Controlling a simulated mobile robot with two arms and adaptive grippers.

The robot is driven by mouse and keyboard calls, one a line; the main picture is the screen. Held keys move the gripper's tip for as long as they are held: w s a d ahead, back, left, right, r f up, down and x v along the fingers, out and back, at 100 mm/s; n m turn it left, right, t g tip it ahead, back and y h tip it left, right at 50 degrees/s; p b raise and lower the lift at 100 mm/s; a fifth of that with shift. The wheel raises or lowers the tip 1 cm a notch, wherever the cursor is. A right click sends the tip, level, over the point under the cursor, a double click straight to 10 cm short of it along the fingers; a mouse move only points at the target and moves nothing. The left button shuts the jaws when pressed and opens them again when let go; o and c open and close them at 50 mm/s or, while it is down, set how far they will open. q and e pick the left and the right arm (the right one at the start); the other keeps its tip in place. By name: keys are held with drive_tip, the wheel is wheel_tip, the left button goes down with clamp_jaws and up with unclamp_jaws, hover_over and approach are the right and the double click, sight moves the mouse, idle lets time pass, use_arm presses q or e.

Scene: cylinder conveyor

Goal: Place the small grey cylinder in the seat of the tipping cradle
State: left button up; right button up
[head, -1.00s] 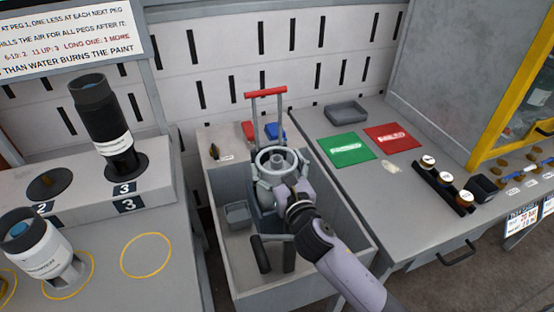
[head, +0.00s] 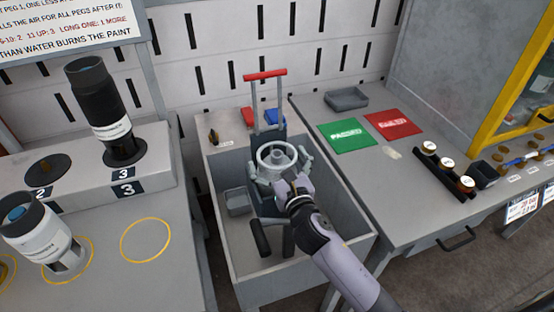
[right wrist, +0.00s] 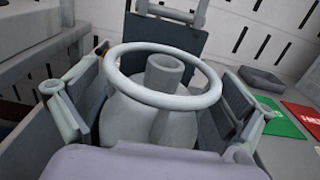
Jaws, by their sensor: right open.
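The small grey cylinder (head: 277,156), with a pale ring guard around its neck, stands upright at the tipping cradle, inside a grey open-topped bin. It also fills the middle of the right wrist view (right wrist: 150,120). The cradle has a tall frame with a red handle bar (head: 265,75) and a dark back plate (right wrist: 165,38) behind the cylinder. My right gripper (head: 287,172) is open, its fingers on both sides of the cylinder. Whether they touch it is unclear. The cylinder's base and the cradle seat are hidden. My left gripper is not in view.
The grey bin wall (head: 344,200) surrounds the cradle. On the right, a bench carries a green mat (head: 346,137), a red mat (head: 393,124) and a grey tray (head: 346,98). On the left, a large black cylinder (head: 96,105) and a white one (head: 40,238) stand on a bench.

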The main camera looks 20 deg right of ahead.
idle(0.3)
drive_tip(key=s+b, duration=0.1)
drive_tip(key=s, duration=1.1)
drive_tip(key=shift+d, duration=0.25)
